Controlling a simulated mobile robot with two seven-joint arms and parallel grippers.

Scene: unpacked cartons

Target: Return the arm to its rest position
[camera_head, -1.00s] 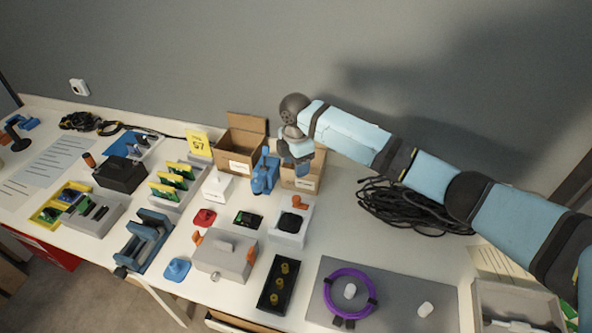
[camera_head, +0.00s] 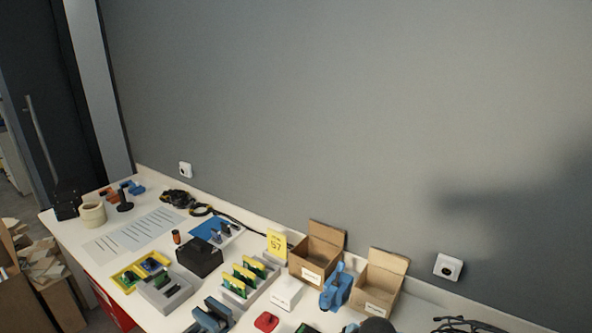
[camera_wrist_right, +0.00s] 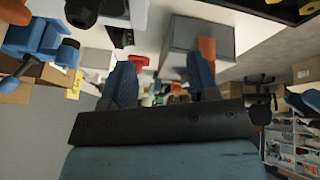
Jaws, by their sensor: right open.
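In the right wrist view my right gripper (camera_wrist_right: 163,80) shows two blue fingers standing apart. It is open, and I see nothing held between them. A grey box with orange clips (camera_wrist_right: 197,50) shows beyond the fingers, apart from them as far as I can tell. The right gripper itself is out of the head view.
The white table (camera_head: 75,235) runs along a grey wall. Another open carton (camera_head: 316,255), a blue device (camera_head: 336,288), a yellow sign (camera_head: 277,244), a black box (camera_head: 199,257) and a rack of green boards (camera_head: 243,279) crowd it. Black cable (camera_head: 455,325) lies at the right.

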